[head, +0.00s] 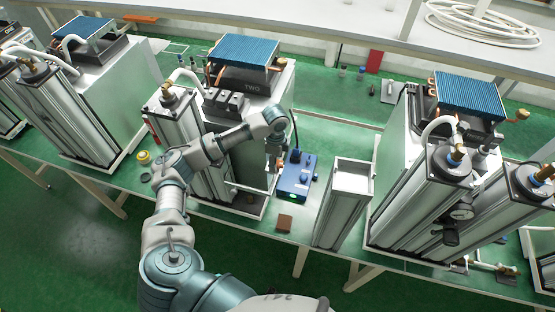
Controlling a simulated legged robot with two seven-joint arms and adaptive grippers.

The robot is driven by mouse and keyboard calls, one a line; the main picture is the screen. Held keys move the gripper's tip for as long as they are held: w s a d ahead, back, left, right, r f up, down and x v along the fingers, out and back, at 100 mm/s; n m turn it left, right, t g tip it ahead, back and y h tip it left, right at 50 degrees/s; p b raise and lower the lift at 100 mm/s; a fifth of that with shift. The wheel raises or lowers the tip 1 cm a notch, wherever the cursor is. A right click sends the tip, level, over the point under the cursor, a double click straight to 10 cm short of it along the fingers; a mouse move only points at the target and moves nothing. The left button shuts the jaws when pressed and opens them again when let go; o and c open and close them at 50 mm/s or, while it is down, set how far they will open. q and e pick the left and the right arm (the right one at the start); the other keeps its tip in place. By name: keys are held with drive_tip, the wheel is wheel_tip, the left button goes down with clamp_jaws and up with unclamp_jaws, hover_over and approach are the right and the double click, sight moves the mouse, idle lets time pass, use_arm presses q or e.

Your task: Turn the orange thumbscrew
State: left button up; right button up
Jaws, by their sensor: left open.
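My left arm reaches up to the column unit marked TWO (255,88), which has a blue finned top. My left gripper (276,150) is at the right side of this unit, beside a blue box. It is small here and partly hidden by its own wrist; it is open. A small orange spot (279,163) shows just below the gripper and may be the orange thumbscrew. I cannot tell whether the fingers are around it or touch it. My right gripper is not in view.
The blue box (296,176) with knobs and a green light stands close right of the gripper. A tall open metal box (345,205) is further right. Other column units stand left and right.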

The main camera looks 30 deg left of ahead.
use_arm(q)
drive_tip(key=shift+a, duration=0.15)
drive_tip(key=shift+c, duration=0.9)
drive_tip(key=c, duration=0.4)
drive_tip(key=shift+d+r, duration=0.15)
drive_tip(key=shift+d, duration=0.3)
drive_tip(key=c, duration=0.4)
drive_tip(key=shift+d, duration=0.35)
drive_tip(key=shift+c, duration=0.8)
drive_tip(key=shift+d+r, duration=0.1)
drive_tip(key=shift+d, duration=0.05)
drive_tip(key=shift+a, duration=0.2)
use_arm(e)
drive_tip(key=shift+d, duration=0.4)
